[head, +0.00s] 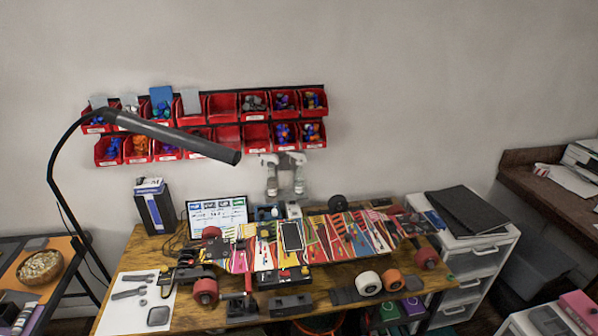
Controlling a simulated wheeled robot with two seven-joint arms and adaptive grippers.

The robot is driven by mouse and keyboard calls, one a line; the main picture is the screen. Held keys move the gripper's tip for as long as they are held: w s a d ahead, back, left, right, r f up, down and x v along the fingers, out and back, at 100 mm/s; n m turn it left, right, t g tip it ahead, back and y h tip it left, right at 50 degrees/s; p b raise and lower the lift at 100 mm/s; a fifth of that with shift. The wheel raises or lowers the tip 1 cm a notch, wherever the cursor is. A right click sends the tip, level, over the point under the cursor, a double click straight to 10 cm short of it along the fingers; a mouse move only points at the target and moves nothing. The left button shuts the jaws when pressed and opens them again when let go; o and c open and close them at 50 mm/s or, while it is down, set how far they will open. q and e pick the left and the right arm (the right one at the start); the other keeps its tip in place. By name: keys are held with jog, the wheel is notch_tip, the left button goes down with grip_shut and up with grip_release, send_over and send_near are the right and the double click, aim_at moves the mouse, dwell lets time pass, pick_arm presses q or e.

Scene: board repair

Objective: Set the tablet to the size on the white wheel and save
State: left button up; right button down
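The white wheel (368,283) stands at the front right of the wooden workbench, beside an orange wheel (391,279). Any size marking on it is too small to read. A tablet-like screen (218,212) stands upright at the back left of the bench, lit with coloured tiles and text too small to read. A dark, flat, phone-like device (291,236) with a light rim lies on the brightly patterned board (325,240). I cannot make out either of my grippers in the head view.
Red wheels (205,290) and dark metal parts surround the board. A white sheet (135,305) with grey tools lies at front left. A lamp (175,135) arches over the left side. Red bins (222,107) hang on the wall. White drawers (470,262) stand at right.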

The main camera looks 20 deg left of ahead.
pick_arm(q)
jog(key=shift+w, duration=0.1)
dwell(0.8)
grip_shut()
dwell(1.5)
